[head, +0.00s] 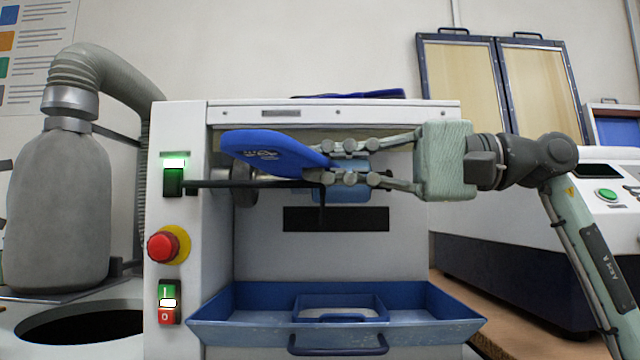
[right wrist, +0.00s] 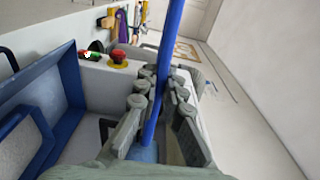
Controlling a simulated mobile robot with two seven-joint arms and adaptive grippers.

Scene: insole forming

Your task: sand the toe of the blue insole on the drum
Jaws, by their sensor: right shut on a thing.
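The blue insole (head: 268,148) is held roughly level in front of the sanding machine, its free end pointing left. My right gripper (head: 338,162) is shut on the insole's right end. In the right wrist view the insole (right wrist: 168,60) shows edge-on as a blue strip between the fingers (right wrist: 155,100). The drum (head: 245,186) is a grey round part at the left of the machine's opening, mostly hidden behind the insole and a black bar (head: 230,184). I cannot tell whether the insole touches it. My left gripper is not in view.
A blue tray (head: 240,325) with a handle juts out below the opening. A red stop button (head: 163,247) and green-lit switch (head: 174,175) are on the machine's left face. A grey dust bag (head: 55,210) stands left. Another white machine (head: 520,235) stands right.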

